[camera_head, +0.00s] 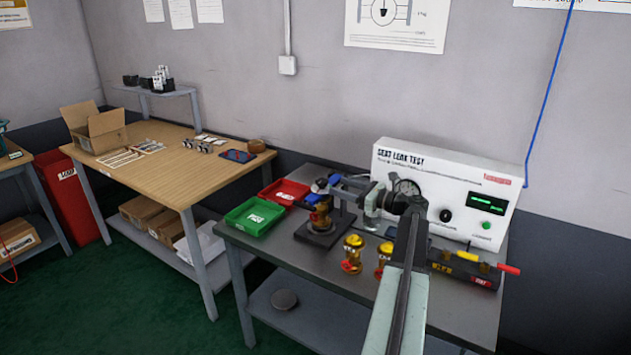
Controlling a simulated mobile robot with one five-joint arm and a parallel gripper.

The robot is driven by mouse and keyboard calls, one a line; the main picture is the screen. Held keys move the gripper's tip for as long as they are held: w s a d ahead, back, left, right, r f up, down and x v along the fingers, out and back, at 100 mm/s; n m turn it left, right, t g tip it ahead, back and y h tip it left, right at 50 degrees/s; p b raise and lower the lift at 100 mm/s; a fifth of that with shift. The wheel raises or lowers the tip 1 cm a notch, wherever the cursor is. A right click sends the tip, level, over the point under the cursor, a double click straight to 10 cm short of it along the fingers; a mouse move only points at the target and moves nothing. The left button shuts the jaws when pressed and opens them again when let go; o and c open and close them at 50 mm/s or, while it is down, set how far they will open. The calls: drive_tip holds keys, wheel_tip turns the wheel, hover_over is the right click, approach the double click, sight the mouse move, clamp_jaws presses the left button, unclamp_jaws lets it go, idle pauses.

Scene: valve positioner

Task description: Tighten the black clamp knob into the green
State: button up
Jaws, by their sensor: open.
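A clamp fixture with a dark base (318,236) stands on the grey bench, holding a brass valve (320,216) upright. My arm reaches up from the bottom and bends left at the bench's back. My gripper (334,186) is open at the top of this fixture, with blue parts showing around it. The black clamp knob cannot be made out; my gripper and wrist cover the fixture's top. Whether the jaws touch or surround the knob cannot be told. No green mark on the clamp is visible at this size.
The white seat leak test panel (445,175) stands behind my arm. A green tray (253,217) and a red tray (284,192) sit left of the fixture. Brass valves (352,253) stand in front. A black tool with red and yellow handles (466,268) lies right.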

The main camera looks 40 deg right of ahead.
sight(322, 180)
drive_tip(key=x, duration=0.8)
drive_tip(key=shift+a, duration=0.1)
drive_tip(key=c, duration=1)
drive_tip(key=shift+w+a, duration=0.15)
drive_tip(key=shift+a, duration=0.25)
clamp_jaws()
drive_tip(key=shift+s+d+f, duration=0.1)
drive_tip(key=shift+s+d, duration=0.1)
drive_tip(key=shift+d, duration=0.15)
